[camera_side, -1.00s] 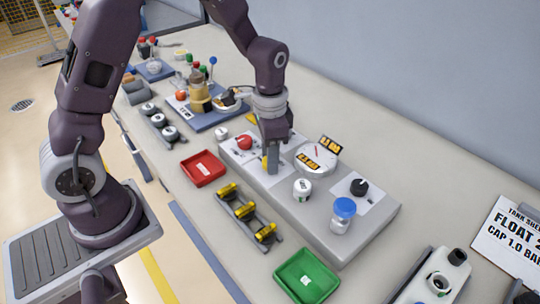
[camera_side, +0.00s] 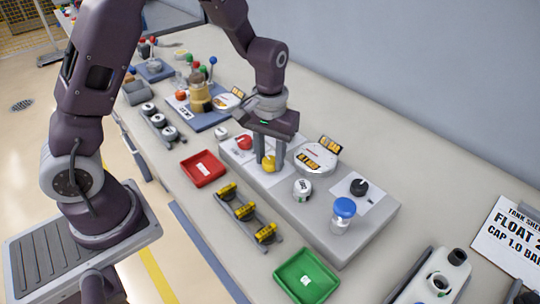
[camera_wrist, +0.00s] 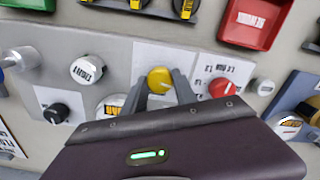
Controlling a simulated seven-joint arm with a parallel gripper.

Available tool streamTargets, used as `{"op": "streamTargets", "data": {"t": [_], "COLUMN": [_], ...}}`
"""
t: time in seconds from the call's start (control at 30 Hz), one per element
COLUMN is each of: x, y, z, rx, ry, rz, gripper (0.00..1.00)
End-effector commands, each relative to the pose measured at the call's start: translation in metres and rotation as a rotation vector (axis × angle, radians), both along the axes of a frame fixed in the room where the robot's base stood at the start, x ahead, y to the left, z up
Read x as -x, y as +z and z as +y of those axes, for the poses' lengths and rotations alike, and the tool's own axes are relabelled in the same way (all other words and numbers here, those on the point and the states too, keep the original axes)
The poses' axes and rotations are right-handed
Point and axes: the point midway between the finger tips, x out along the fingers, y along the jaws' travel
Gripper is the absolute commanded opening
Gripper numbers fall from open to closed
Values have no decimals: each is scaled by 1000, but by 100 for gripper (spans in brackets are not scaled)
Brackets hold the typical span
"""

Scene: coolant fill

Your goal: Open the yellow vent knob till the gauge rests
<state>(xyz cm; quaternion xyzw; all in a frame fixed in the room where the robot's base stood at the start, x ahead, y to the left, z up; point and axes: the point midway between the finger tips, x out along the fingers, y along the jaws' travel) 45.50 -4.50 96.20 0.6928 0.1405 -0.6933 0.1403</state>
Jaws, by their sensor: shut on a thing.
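The yellow vent knob (camera_side: 268,163) sits on a white plate on the grey panel block. It also shows in the wrist view (camera_wrist: 159,80). My gripper (camera_side: 272,160) is over the knob with its fingers on either side of it, shut on it. The wrist view shows the two fingers (camera_wrist: 160,86) flanking the knob. The round gauge (camera_side: 316,157) is just right of the knob, with a black and yellow label at its face. In the wrist view the gauge (camera_wrist: 110,105) is partly hidden by my gripper, and its reading is too small to tell.
A red knob (camera_side: 244,142) is close beside the yellow one. A white labelled cap (camera_side: 302,188), a black knob (camera_side: 359,187) and a blue-capped jar (camera_side: 343,211) stand on the block. Red (camera_side: 203,168) and green (camera_side: 306,276) trays lie in front.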

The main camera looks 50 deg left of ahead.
Motion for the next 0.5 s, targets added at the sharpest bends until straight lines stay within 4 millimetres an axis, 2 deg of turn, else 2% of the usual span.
{"op": "streamTargets", "data": {"t": [0.5], "x": [-1], "y": [1], "z": [0], "rx": [1], "ry": [125], "rz": [-4], "gripper": [0]}}
